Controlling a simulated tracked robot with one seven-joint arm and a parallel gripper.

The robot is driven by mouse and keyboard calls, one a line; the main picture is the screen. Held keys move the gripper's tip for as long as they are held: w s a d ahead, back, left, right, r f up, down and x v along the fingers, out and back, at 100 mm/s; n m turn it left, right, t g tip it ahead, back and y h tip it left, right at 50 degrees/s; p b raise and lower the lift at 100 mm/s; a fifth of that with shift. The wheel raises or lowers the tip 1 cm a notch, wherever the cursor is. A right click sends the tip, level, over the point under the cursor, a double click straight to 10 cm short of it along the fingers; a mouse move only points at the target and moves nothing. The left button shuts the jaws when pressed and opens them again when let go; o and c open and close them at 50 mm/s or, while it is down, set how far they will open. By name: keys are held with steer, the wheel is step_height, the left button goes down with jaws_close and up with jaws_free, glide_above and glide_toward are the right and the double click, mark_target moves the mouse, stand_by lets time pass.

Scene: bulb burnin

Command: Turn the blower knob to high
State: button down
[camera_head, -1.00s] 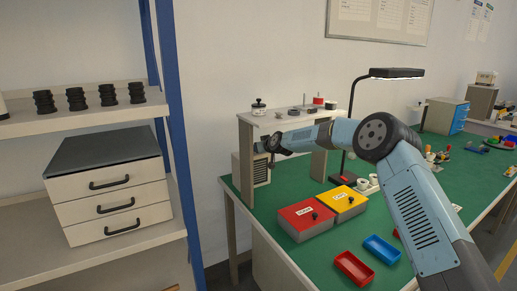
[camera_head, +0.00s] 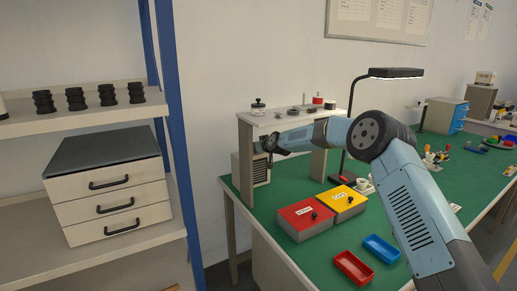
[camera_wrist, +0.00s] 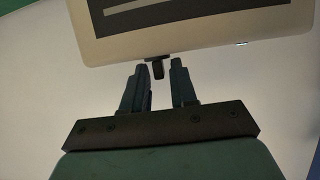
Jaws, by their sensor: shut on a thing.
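The blower is a beige box with a dark louvred front (camera_head: 262,170), standing under the raised shelf at the left end of the green bench. Its pale casing and dark slotted panel fill the top of the wrist view (camera_wrist: 200,37). A small dark knob (camera_wrist: 157,69) shows at the casing's edge, between my fingertips. My gripper (camera_wrist: 160,72) is shut on the knob, one finger on each side. In the head view my gripper (camera_head: 268,145) is at the blower's top, under the shelf, and the knob is too small to make out. I cannot read the knob's setting.
The shelf (camera_head: 285,117) above my gripper carries several small parts. A red box (camera_head: 305,220) and a yellow box (camera_head: 342,204) stand in front, with a red tray (camera_head: 353,267) and a blue tray (camera_head: 381,249). A black lamp (camera_head: 395,73) rises behind my arm.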

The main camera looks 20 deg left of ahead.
steer(key=shift+s+a+f+m+t+h, duration=0.2)
steer(key=shift+f+m+t+h, duration=0.1)
steer(key=shift+f+m, duration=0.1)
steer(key=shift+s+f+m+t+h, duration=0.15)
steer(key=shift+f+m+t+h, duration=0.2)
steer(key=shift+m+h, duration=0.35)
steer(key=shift+d+r+t, duration=0.1)
steer(key=shift+r+t, duration=0.25)
steer(key=c, duration=1.2)
jaws_free()
steer(key=shift+r, duration=0.15)
steer(key=shift+w+r, duration=0.2)
steer(key=shift+r, duration=0.1)
steer(key=shift+s+d+r, duration=0.1)
steer(key=shift+s+d, duration=0.1)
steer(key=v, duration=1.3)
